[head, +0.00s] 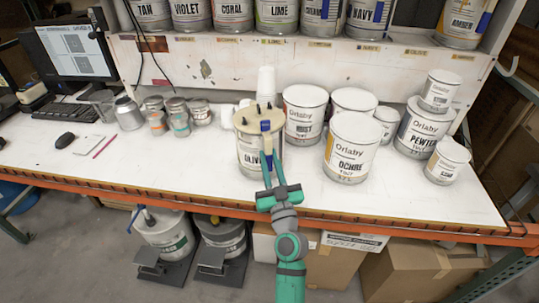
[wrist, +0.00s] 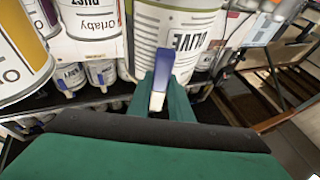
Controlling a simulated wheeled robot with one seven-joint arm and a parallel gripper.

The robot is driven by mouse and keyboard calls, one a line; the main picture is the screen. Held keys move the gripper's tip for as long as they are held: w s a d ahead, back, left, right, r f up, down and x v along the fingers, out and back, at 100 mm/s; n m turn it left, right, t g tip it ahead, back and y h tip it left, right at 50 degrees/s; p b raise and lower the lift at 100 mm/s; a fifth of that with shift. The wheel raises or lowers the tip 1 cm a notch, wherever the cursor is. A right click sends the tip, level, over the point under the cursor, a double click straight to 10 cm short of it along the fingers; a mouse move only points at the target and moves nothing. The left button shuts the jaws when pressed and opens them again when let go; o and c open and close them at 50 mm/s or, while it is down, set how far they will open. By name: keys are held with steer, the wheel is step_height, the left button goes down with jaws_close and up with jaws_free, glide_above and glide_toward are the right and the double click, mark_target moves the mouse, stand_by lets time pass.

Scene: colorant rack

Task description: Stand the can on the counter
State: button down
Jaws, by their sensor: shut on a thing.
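The Olive can (head: 247,155) is a white can with a cream lid carrying several dark knobs. In the wrist view, the can (wrist: 182,25) is just beyond my gripper (wrist: 160,92), and the blue handle (wrist: 162,70) is between the green fingers.
The Ochre can (head: 352,147) and Rust can (head: 304,115) stand to the right, with the Pewter can (head: 424,130) farther right. Small tins (head: 178,115) and a monitor (head: 75,50) are at the left. The counter's front left is mostly clear. An orange beam (head: 120,187) runs along its front.

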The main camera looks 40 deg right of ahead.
steer(key=shift+f, duration=0.55)
steer(key=c, duration=1.7)
jaws_free()
steer(key=shift+w+f, duration=0.1)
steer(key=shift+f, duration=0.2)
steer(key=shift+o, duration=0.4)
steer(key=shift+r, duration=0.2)
steer(key=v, duration=1.2)
steer(key=shift+r, duration=0.2)
steer(key=shift+f, duration=0.1)
